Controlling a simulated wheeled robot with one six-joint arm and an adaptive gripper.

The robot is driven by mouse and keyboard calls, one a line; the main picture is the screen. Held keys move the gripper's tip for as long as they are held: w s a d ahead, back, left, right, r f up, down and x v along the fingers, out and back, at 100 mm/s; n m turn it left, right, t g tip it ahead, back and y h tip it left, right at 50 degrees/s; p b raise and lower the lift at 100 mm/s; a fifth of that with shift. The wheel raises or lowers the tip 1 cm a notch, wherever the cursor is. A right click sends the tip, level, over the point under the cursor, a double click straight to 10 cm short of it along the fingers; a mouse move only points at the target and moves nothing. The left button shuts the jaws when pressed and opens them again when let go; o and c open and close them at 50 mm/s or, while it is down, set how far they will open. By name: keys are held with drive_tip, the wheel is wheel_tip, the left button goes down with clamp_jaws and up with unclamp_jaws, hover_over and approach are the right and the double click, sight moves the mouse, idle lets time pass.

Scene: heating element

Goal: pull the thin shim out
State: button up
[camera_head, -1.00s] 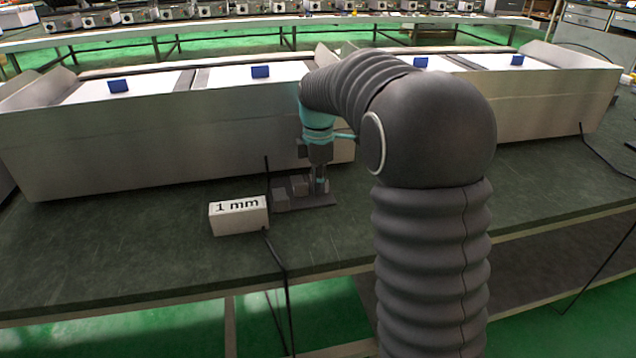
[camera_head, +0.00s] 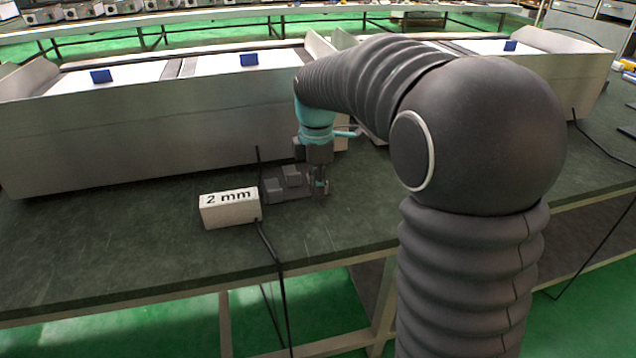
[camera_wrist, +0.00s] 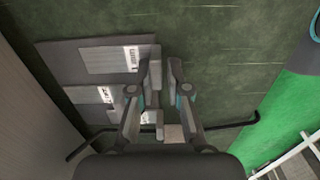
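The shim cannot be told apart for certain in either view. A dark base plate (camera_wrist: 65,62) lies on the bench, with grey blocks on it that carry white labels. One labelled block (camera_wrist: 104,60) is near the top of the wrist view, and another (camera_wrist: 92,96) lies below it. My gripper (camera_wrist: 165,75) points down at the right edge of this plate. Its fingers stand a little apart, with bench surface showing between the tips. A small pale block (camera_wrist: 173,132) shows between the fingers further back. In the head view my gripper (camera_head: 319,188) is beside the dark blocks (camera_head: 283,184).
A white box (camera_head: 230,212) reading "2 mm" stands left of the plate, with a black cable (camera_head: 270,245) hanging over the bench's front edge. A long metal housing (camera_head: 140,140) stands close behind. The green bench top (camera_head: 100,250) is clear at the front left.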

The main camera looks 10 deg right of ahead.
drive_tip(key=shift+o, duration=1.3)
drive_tip(key=shift+s, duration=0.1)
drive_tip(key=shift+r, duration=0.1)
wheel_tip(320, 180, up, 12)
